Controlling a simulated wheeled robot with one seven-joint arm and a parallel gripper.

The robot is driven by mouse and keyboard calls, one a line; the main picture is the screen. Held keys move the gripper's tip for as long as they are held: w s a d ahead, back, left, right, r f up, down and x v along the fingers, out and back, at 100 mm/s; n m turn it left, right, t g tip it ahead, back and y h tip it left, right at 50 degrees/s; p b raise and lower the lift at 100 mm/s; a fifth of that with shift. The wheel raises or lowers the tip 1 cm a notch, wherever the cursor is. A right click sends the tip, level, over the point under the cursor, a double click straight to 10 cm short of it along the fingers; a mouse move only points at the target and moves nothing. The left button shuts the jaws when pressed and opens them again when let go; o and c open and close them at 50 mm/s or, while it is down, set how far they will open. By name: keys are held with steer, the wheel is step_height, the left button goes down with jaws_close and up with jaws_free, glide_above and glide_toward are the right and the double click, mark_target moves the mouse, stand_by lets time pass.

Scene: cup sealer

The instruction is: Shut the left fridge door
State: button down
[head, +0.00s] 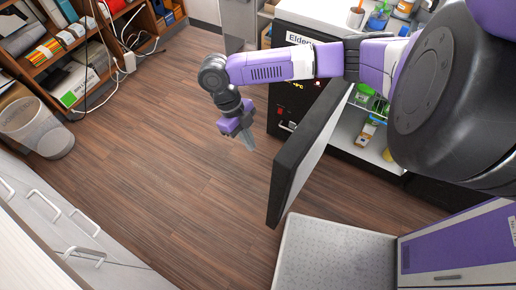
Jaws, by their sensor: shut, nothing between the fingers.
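The fridge door (305,160) is dark-edged and stands swung open in the middle of the head view, reaching out over the floor. Behind it the open fridge interior (372,140) shows shelves with green and yellow items. My gripper (247,142) points down over the wood floor, just left of the door and apart from it. Its fingers are shut with nothing between them. My arm passes above the door's top and hides part of the fridge front.
A black cabinet front (290,105) stands behind my gripper, with a white counter (318,12) above holding bottles. A mesh bin (37,128) and shelves (75,50) are at left. White drawers (60,225) line the lower left. The wood floor (150,130) between is clear.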

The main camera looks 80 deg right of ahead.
steer(key=s+a+f+p, duration=0.2)
steer(key=s+f, duration=0.5)
steer(key=f, duration=0.1)
steer(key=shift+a+f+p, duration=0.25)
steer(key=shift+p, duration=0.05)
